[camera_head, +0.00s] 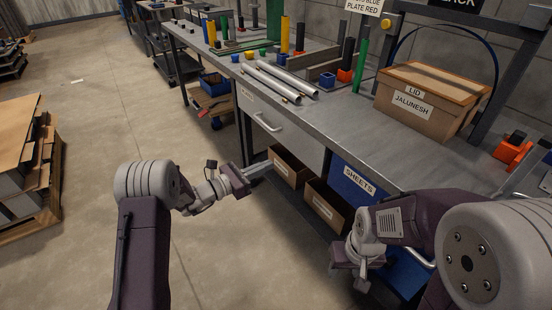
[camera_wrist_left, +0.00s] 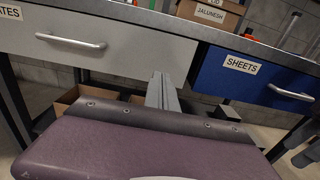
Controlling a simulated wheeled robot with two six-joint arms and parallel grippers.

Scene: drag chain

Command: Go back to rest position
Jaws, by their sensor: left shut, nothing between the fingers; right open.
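My left gripper (camera_head: 259,168) hangs in front of the workbench, below the grey drawer (camera_head: 278,126) and beside the open cardboard bins. Its fingers are shut together with nothing between them; they also show in the left wrist view (camera_wrist_left: 162,92), pointing at the bench front. My right gripper (camera_head: 349,277) is low in front of the bench, near the blue "SHEETS" drawer (camera_head: 352,185). It is open and appears empty; its fingers are small and partly hidden by the wrist.
The grey workbench (camera_head: 375,135) carries metal tubes (camera_head: 280,80), coloured cylinders and a "JALUNESH" box (camera_head: 428,101). Cardboard bins (camera_head: 326,209) stand under it. The grey drawer handle (camera_wrist_left: 75,42) sticks out. A pallet stack (camera_head: 22,165) stands left. The floor between is clear.

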